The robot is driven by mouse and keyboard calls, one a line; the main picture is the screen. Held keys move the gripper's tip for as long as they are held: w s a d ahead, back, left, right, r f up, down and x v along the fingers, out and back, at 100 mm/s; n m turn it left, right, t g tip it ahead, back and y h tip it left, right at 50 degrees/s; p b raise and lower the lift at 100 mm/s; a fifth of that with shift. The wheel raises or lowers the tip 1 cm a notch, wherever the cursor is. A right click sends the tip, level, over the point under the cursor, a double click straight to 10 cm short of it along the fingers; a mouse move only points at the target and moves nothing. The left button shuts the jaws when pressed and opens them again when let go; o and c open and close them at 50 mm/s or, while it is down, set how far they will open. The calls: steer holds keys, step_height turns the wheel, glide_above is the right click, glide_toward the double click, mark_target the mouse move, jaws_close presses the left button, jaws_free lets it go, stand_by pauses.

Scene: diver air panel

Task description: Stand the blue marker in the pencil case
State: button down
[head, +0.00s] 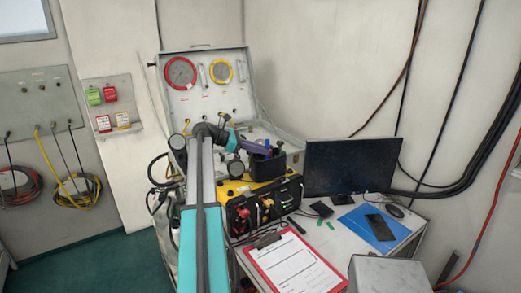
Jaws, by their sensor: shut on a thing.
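The pencil case (268,168) looks like a small dark open box on top of the yellow-and-black unit, left of the monitor. My gripper (263,149) reaches in from the left over the top of the case. It is shut on the blue marker (267,144), a small upright blue piece at the fingertips. The marker's lower part is hidden by the gripper and the case's rim. I cannot tell whether its end is inside the case or just above it. A green item (282,144) sticks up at the case's right side.
The monitor (351,165) stands close to the right of the case. An open case with gauges (205,85) stands behind. My arm hides part of the left side.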

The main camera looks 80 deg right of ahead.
steer(key=c, duration=1.7)
jaws_free()
steer(key=shift+o, duration=0.2)
steer(key=shift+r, duration=0.15)
step_height(320, 180, up, 9)
steer(key=p, duration=0.4)
stand_by(0.7)
